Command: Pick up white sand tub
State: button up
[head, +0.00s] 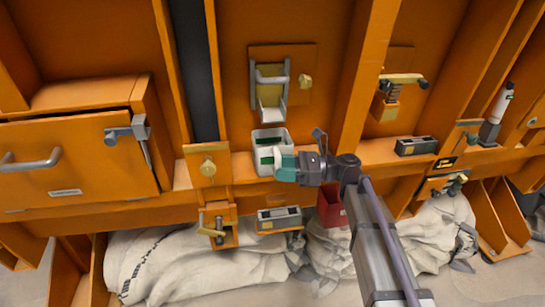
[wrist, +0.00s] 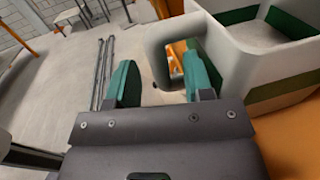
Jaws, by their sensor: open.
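The white sand tub (head: 268,138) stands upright on the orange ledge in the middle of the head view. It has a green band on its side and a loop handle facing my gripper. In the wrist view the tub (wrist: 285,55) fills the upper right, with its white handle (wrist: 157,60) near the middle. My gripper (head: 283,163) has green fingers and is open at the tub's front. In the wrist view the gripper (wrist: 163,85) has one finger left of the handle's outer bar and the other apparently at the loop's opening. Contact cannot be told.
A latch with a yellow plate (head: 270,85) is above the tub. A yellow knob block (head: 208,165) is left of it. A red bin (head: 331,205) and a grey box (head: 279,218) sit below the ledge. A dark box (head: 416,146) lies to the right.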

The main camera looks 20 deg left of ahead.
jog(key=shift+s+a, duration=0.15)
jog(key=shift+a, duration=0.3)
grip_shut()
dwell(0.4)
